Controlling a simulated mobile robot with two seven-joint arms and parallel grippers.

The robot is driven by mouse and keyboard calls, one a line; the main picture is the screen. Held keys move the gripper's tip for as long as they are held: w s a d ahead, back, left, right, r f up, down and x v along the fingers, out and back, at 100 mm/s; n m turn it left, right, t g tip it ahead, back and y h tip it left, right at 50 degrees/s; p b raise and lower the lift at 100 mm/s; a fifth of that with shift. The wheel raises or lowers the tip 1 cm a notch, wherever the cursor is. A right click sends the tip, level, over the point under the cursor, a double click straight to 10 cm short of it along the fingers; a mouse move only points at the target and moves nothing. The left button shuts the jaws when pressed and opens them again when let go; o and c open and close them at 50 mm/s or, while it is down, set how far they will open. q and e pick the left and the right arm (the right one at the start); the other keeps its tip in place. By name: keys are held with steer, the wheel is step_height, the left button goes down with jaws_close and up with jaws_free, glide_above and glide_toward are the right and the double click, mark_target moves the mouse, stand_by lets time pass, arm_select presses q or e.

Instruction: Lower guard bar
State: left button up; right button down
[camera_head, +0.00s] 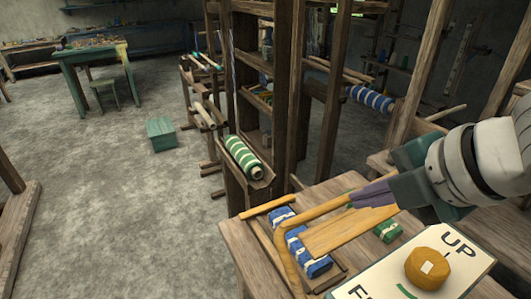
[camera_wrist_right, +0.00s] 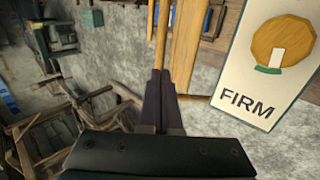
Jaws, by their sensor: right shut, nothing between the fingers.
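A bent, light wooden bar (camera_head: 316,211), which looks like the guard bar, stands over the tray on the wooden table. It also shows as a thin rod in the right wrist view (camera_wrist_right: 160,38). A flat wooden board (camera_head: 345,233) lies beside it, nearer the panel. My right gripper (camera_head: 352,200) comes in from the right. Its dark purple fingers are shut and empty, with the tips at the bar's upper end; I cannot tell whether they touch it. In the right wrist view the fingertips (camera_wrist_right: 160,73) point at the bar and board. My left gripper is not in view.
A tilted panel (camera_head: 375,280) marked UP and FIRM carries a yellow knob (camera_head: 428,267) close below my right arm. Blue patterned rolls (camera_head: 312,262) lie in the tray. Tall loom posts (camera_head: 291,90) stand behind. Open floor (camera_head: 110,200) lies to the left.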

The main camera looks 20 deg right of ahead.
mark_target(327, 208)
steer(key=x, duration=0.7)
steer(key=shift+w+f, duration=0.15)
steer(key=shift+f, duration=0.05)
